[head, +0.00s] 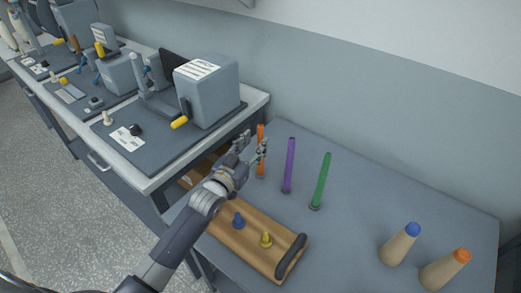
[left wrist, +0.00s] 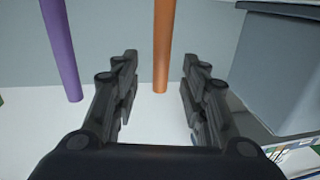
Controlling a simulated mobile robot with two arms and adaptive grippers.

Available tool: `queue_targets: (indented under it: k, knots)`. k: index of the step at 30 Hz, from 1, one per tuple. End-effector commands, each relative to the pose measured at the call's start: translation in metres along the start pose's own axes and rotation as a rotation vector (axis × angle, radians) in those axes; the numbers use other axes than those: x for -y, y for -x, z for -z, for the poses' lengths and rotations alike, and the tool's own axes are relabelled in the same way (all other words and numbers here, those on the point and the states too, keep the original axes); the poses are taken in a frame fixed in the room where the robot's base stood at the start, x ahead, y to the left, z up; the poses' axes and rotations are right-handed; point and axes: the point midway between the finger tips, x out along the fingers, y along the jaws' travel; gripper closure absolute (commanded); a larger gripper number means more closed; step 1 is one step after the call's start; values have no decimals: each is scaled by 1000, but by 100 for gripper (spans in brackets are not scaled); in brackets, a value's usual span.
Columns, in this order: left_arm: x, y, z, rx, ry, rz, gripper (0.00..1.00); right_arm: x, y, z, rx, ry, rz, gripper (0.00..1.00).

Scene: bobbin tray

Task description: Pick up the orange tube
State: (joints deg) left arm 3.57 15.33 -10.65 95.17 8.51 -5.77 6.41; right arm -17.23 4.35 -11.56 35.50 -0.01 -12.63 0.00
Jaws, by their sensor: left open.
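The orange tube (head: 260,137) stands upright on the grey table, at the left end of a row of tubes. My left gripper (head: 254,151) is open at the tube in the head view and hides part of it. In the left wrist view the orange tube (left wrist: 163,48) stands beyond the fingertips, in line with the gap between my left gripper's open fingers (left wrist: 157,75). I cannot tell whether either finger touches it. My right gripper is not in view.
A purple tube (head: 289,165) and a green tube (head: 321,181) stand to the right. A wooden tray (head: 250,246) with blue and yellow pegs lies in front. Two cones (head: 399,246) stand at the right. A workbench with a grey machine (head: 207,91) is at the left.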

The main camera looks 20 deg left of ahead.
Motion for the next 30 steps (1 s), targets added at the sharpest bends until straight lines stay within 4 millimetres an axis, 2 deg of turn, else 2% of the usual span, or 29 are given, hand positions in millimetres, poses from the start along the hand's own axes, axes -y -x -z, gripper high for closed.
queue_targets:
  k: [7, 12, 21, 22, 27, 30]
  knots:
    - [1, -29, 3, -1, -1, 0, 60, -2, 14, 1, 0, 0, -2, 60]
    - [1, -46, 1, -1, 0, 0, 60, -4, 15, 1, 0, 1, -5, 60]
    - [1, -49, -1, -1, 0, -1, 60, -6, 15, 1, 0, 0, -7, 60]
    - [1, -49, -1, -1, 0, -1, 62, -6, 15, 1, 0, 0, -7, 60]
    - [1, -49, 0, -1, 0, 0, 100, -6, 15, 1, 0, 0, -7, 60]
    - [1, -49, -1, 0, -1, 0, 100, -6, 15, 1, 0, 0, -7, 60]
